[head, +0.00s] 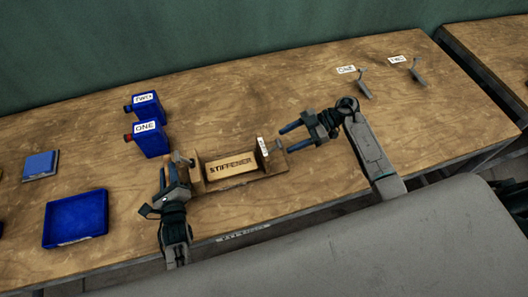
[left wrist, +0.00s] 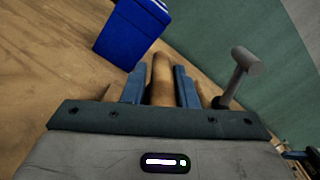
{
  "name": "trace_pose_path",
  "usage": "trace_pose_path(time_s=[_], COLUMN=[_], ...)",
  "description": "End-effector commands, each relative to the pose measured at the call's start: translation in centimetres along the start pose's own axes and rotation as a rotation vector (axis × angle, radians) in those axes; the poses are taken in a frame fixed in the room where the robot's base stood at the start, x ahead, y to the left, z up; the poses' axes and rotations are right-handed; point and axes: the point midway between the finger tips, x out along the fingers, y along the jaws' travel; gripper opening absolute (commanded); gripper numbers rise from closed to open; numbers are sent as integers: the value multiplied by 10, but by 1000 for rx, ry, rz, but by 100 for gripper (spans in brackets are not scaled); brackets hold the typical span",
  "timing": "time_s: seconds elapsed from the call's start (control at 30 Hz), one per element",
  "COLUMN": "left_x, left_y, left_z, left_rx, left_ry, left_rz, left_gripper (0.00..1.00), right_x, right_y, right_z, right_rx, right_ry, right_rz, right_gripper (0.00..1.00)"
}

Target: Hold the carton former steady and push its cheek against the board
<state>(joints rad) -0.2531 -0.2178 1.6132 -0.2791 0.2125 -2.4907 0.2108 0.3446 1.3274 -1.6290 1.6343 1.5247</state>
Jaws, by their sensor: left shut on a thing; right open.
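The carton former (head: 240,183) is a brown wooden frame near the table's front edge. The board (head: 231,167), a tan block marked STIFFENER, lies inside it. An upright cheek (head: 263,150) with a white label stands at the board's right end. My left gripper (head: 169,178) is shut on the former's left end; in the left wrist view a brown wooden part (left wrist: 161,78) sits between its blue fingers. My right gripper (head: 283,139) is open and empty, just right of the cheek and apart from it. A grey knobbed post (left wrist: 243,72) stands beside the left fingers.
Blue boxes labelled TWO (head: 146,105) and ONE (head: 150,138) stand behind the former at left. A blue tray (head: 76,218) and a smaller blue item (head: 40,165) lie further left. Two grey tools (head: 363,84) (head: 417,74) lie at the back right. The table middle is clear.

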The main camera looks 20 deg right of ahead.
Motion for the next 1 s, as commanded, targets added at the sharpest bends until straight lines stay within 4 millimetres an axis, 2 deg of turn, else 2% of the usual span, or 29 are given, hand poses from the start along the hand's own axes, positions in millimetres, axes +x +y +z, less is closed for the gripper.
trace_pose_path(time_s=[0.1,0.3,0.73,0.77,1.0], left_x=[-1,-1,-1,-1,-1], left_y=[1,1,1,1,1], left_z=[-2,-2,-2,-2,-2], left_rx=[-3,-3,-3,-3,-3], left_ry=[4,5,5,5,5], left_rz=[3,3,3,3,3], left_gripper=[0,0,0,0,0], right_x=[17,36,43,43,43], right_y=[0,0,0,0,0], right_z=[0,0,0,0,0], right_rx=[0,0,0,0,0], right_ry=[2,0,0,0,0], right_rz=[0,0,0,0,0], right_gripper=[55,55,55,51,5])
